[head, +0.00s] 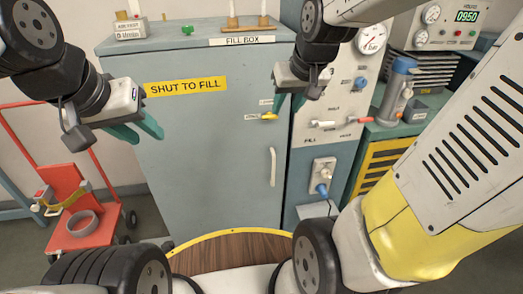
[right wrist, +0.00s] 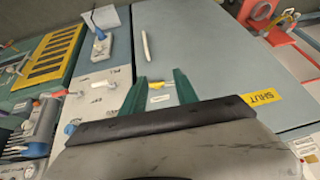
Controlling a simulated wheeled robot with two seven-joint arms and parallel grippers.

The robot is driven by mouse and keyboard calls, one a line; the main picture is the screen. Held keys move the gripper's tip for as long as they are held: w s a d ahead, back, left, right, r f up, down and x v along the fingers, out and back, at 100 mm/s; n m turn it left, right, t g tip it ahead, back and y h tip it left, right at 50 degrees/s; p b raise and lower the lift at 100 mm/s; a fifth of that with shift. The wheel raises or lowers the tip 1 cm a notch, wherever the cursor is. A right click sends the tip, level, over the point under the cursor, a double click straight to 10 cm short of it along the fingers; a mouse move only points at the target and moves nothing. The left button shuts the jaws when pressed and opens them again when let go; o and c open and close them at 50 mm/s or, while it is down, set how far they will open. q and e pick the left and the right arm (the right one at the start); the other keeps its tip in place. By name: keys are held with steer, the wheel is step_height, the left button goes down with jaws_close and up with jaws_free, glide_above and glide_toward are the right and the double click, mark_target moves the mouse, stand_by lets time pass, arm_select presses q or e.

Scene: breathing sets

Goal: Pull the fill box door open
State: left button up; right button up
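The fill box (head: 215,150) is a tall grey-blue cabinet; its front door looks flush and shut. A white vertical door handle (head: 272,167) is at the door's right edge, and it also shows in the right wrist view (right wrist: 146,44). A yellow latch knob (head: 268,116) sits above it, and also shows in the right wrist view (right wrist: 103,84). My right gripper (head: 289,103) is open and empty, close to the knob and above the handle; its green fingers (right wrist: 159,86) are spread around nothing. My left gripper (head: 147,136) is open and empty before the door's left side.
A gauge panel (head: 340,90) with a plug socket (head: 321,178) stands right of the box. A green bench with a yellow-slatted front (head: 380,160) is further right. A red trolley (head: 85,215) stands at left. A round wooden-topped surface (head: 232,252) lies low in front.

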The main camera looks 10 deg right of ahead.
steer(key=w+d+f, duration=0.1)
steer(key=w+f, duration=0.6)
steer(key=w, duration=0.2)
steer(key=n+g, duration=0.1)
steer(key=n, duration=0.1)
glide_above(273, 166)
steer(key=s, duration=0.1)
step_height(273, 166, down, 26)
steer(key=x, duration=0.5)
steer(key=d+x, duration=0.1)
steer(key=x, duration=0.2)
steer(key=shift+s+f, duration=0.15)
jaws_close()
